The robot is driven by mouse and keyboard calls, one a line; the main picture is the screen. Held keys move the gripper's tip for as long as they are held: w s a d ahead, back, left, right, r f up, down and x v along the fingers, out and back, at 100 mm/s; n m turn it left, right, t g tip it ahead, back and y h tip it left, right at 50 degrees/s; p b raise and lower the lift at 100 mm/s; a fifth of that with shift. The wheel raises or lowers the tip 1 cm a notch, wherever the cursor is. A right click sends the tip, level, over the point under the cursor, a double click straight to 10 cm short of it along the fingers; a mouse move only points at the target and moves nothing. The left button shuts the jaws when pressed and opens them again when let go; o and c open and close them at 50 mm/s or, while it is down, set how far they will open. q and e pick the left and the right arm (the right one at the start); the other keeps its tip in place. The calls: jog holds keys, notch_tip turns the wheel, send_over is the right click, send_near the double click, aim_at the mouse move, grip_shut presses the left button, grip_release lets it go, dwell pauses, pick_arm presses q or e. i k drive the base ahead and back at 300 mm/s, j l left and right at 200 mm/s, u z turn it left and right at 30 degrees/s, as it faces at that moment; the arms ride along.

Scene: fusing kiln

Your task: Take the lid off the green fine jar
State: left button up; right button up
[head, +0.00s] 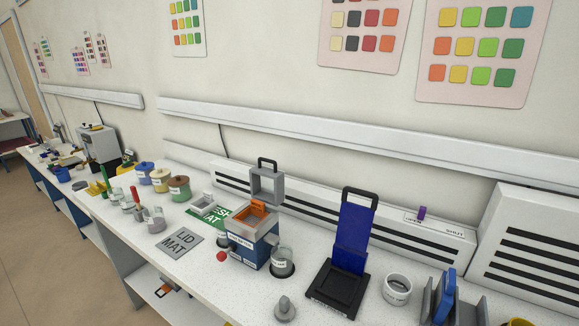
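A squat green jar (179,190) with a brownish lid (179,181) on it stands on the white bench, left of centre in the head view. It is the nearest of a short row of lidded jars, beside a yellow one (160,180) and a blue one (146,172). Its label is too small to read. A grey mat marked LID MAT (180,243) lies bare on the bench in front of the green jar. Neither of my grippers shows in this view.
A green mat (207,213) with a small grey item on it lies right of the jar. A blue box (250,248) stands farther right. A black stand with a blue panel (351,235) stands at right.

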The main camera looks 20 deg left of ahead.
aim_at(176, 180)
jog(key=u, duration=1.3)
jog(key=i+j, duration=0.15)
jog(key=j, duration=0.2)
jog(key=i+j, duration=0.1)
jog(key=j, duration=0.2)
jog(key=i+j, duration=0.15)
jog(key=j, duration=0.2)
jog(key=i+j, duration=0.1)
jog(key=j, duration=0.25)
jog(key=i+j, duration=0.15)
jog(key=j, duration=0.2)
